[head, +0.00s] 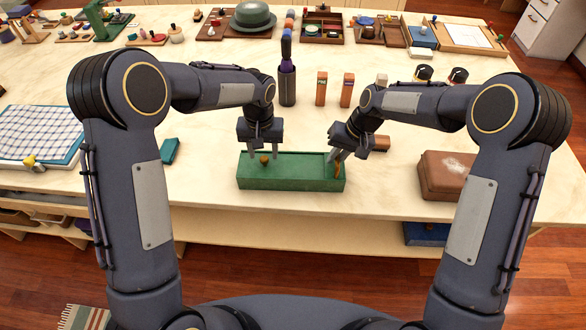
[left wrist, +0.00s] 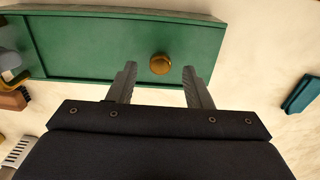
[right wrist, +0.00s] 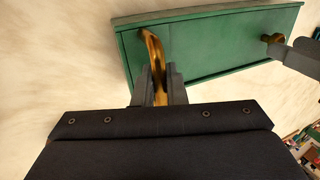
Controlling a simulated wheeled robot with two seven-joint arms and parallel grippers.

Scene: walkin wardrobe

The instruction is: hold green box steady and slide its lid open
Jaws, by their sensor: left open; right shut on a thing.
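The green box (head: 291,182) lies lengthwise near the front edge of the table. Its lid (left wrist: 103,60) carries a round brass knob (left wrist: 160,63), and the lid looks closed. My left gripper (head: 264,154) is open over the left part of the lid; in the left wrist view its fingers (left wrist: 158,80) stand on either side of the knob, apart from it. My right gripper (head: 337,158) is shut on a brass handle (right wrist: 155,50) at the right end of the box. The handle also shows in the head view (head: 338,171).
A brown box (head: 448,176) stands to the right and a small teal box (head: 169,150) to the left. A dark bottle (head: 287,80) and two orange-brown blocks (head: 321,88) stand behind. Bare table lies on both sides of the green box.

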